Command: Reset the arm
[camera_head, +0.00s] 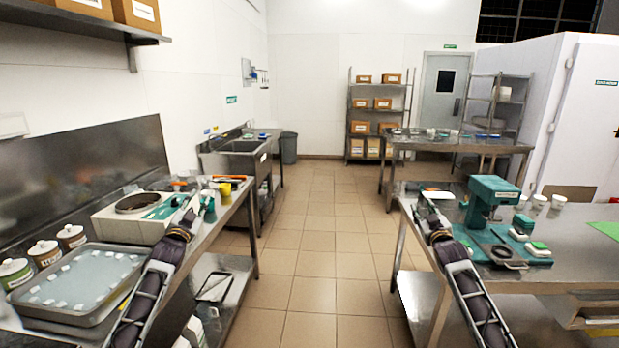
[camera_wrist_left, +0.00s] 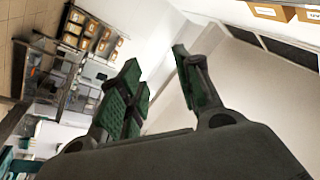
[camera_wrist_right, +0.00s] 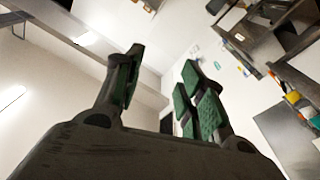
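My left arm comes in from the lower left of the head view. Its gripper (camera_head: 194,207) is raised in front of the left counter. In the left wrist view the two green-padded fingers (camera_wrist_left: 158,72) are spread apart with nothing between them.
The left counter holds a white machine with a round opening (camera_head: 137,204), a metal tray (camera_head: 128,293) with small white pieces and several lidded jars (camera_head: 43,252). The right table (camera_head: 578,262) carries a green press-like machine (camera_head: 489,200) and white cups. The tiled aisle (camera_head: 318,235) between is clear.

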